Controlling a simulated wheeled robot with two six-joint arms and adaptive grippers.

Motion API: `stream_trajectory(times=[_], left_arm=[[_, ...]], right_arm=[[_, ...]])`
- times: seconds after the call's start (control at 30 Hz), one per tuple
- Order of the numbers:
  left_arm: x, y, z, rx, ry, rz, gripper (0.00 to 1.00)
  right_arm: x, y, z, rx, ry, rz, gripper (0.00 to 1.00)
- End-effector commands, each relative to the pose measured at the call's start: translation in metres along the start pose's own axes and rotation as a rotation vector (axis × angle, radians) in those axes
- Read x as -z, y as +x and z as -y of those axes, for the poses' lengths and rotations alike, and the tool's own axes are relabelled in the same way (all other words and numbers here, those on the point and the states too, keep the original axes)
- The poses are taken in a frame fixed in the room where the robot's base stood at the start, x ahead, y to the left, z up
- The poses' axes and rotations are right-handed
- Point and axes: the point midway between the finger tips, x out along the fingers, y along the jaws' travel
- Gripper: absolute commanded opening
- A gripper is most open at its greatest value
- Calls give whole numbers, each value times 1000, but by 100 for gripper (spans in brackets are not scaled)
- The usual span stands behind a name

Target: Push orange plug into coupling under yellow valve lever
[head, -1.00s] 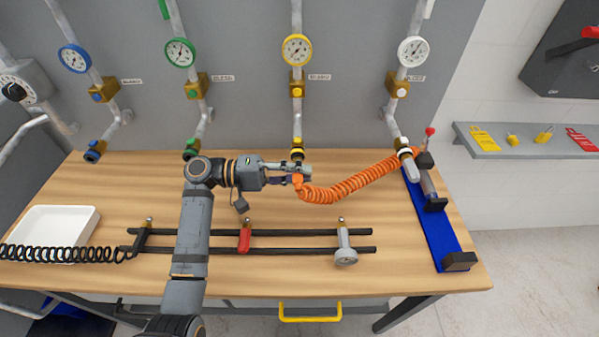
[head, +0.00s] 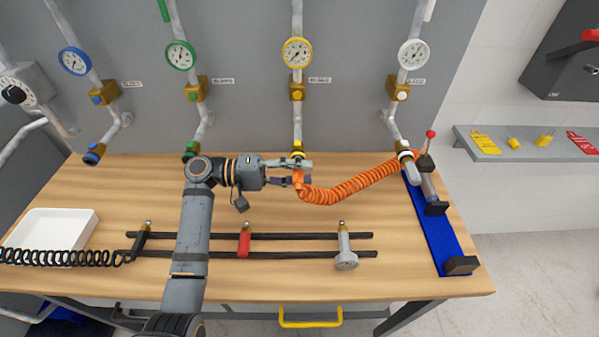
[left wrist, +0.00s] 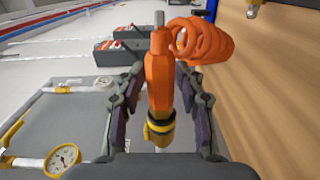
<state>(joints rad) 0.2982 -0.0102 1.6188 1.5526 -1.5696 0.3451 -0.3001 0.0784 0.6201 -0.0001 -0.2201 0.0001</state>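My left gripper (head: 297,172) is shut on the orange plug (head: 299,186), just in front of the yellow-ringed coupling (head: 297,152) on the third pipe. In the left wrist view the plug (left wrist: 159,75) lies between the two fingers, and the yellow coupling (left wrist: 159,134) is in line with its end. I cannot tell whether plug and coupling touch. An orange coiled hose (head: 350,187) runs from the plug to the right. A yellow-rimmed gauge (head: 297,52) sits above on that pipe. The yellow lever is not clear in the head view. My right gripper is not in view.
Green (head: 190,152), blue (head: 94,154) and white (head: 404,155) couplings flank the yellow one. A black rack (head: 290,236) with several fittings lies on the wooden table (head: 270,270). A white tray (head: 60,222) is left, a blue board (head: 430,220) right.

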Motion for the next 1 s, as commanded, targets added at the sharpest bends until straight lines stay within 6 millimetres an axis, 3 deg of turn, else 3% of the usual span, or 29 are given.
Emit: stream_trajectory(times=[0.33,0.43,0.8,1.0], left_arm=[[0,-1,1,2,-2,1,49],[0,-10,2,5,-2,0,49],[0,-94,2,6,-3,-1,49],[0,-118,1,2,-2,1,49]], right_arm=[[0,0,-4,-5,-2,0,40],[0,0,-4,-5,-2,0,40],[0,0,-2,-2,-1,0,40],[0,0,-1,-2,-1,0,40]])
